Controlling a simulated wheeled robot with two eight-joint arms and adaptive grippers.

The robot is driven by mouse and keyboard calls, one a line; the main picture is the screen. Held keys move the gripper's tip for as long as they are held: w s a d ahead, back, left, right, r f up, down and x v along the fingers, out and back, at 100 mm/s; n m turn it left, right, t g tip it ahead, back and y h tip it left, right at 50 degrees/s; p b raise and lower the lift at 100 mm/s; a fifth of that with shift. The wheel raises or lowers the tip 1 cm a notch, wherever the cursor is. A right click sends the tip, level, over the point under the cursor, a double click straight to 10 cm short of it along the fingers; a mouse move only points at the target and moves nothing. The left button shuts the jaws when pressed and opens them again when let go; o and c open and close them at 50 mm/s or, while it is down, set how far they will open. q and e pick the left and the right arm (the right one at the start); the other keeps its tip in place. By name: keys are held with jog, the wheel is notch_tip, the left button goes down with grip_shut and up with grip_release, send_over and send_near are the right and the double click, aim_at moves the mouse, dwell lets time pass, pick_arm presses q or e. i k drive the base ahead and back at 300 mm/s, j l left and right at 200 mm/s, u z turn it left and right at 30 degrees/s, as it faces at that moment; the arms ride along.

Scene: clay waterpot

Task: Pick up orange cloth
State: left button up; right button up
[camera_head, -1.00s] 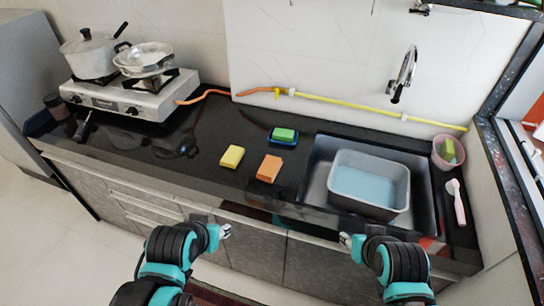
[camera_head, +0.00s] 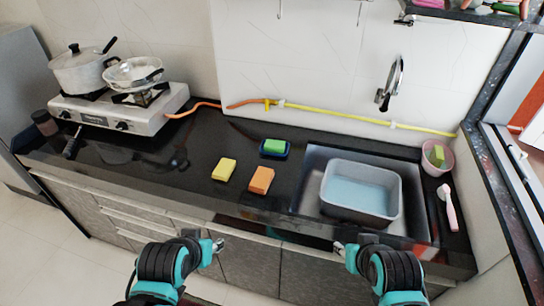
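An orange block-like piece (camera_head: 261,180), the only orange cloth-like thing on the counter, lies near the front edge of the black counter. A yellow piece (camera_head: 224,169) lies just left of it. My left gripper (camera_head: 217,245) is in front of the counter, below and left of the orange piece, apart from it. My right gripper (camera_head: 340,248) is in front of the counter, below the sink and right of the orange piece. Both grippers look empty. Their fingers are too small to tell whether they are open or shut.
A green sponge on a blue dish (camera_head: 274,153) sits behind the orange piece. A grey tub of water (camera_head: 361,190) stands in the sink at right. A stove with pots (camera_head: 118,108) stands at left. A pink cup (camera_head: 437,157) and brush (camera_head: 448,207) are at far right.

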aim_at(260, 182)
jog(key=i+j+z, duration=0.3)
jog(key=i+j, duration=0.2)
jog(key=j, duration=0.2)
jog(key=i+j+z, duration=0.15)
jog(key=j, duration=0.25)
jog(key=i+l, duration=0.05)
